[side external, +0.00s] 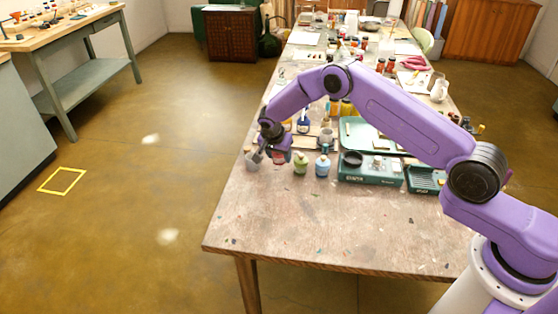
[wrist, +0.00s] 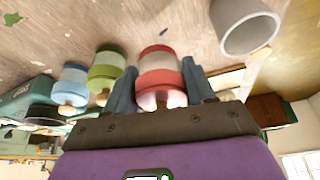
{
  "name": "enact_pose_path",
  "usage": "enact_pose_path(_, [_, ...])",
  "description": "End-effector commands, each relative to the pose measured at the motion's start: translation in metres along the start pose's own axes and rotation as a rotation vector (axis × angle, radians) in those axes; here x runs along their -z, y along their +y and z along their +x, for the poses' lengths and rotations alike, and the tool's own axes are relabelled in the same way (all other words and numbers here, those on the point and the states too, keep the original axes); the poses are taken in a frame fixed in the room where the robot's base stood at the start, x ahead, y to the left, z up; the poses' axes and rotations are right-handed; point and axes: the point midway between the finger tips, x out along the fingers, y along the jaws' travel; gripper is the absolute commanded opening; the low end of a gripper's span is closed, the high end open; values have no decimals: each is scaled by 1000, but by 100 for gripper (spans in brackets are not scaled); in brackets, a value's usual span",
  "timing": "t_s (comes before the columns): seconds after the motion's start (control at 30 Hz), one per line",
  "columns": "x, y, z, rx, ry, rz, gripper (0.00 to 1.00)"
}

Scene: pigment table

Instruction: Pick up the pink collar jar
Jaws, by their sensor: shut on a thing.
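The pink collar jar (wrist: 160,64) has a pale body with a pink-red band and sits between the two fingers of my gripper (wrist: 159,88) in the wrist view. The fingers are shut on it, one on each side. In the side view the jar (side external: 281,156) shows partly, hidden by my gripper (side external: 270,153) near the table's left edge. I cannot tell whether its base touches the table. A green collar jar (side external: 300,164) and a blue collar jar (side external: 322,166) stand to its right.
A grey cup (side external: 252,159) stands close on the left, and it shows in the wrist view (wrist: 247,28). Green trays and boxes (side external: 370,172) lie to the right of the jars. Bottles and papers crowd the table behind. The table's front (side external: 310,220) is clear.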

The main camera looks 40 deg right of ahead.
Motion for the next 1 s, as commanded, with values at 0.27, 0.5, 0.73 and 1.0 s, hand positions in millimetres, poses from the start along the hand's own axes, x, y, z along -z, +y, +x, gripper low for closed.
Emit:
enact_pose_path(0.27, [1,17,-24,0,0,0,19])
enact_pose_path(0.5, [1,34,-49,0,0,-1,19])
enact_pose_path(0.73, [-4,62,-75,-1,0,-3,19])
enact_pose_path(1.0, [-14,99,-98,0,0,-2,19])
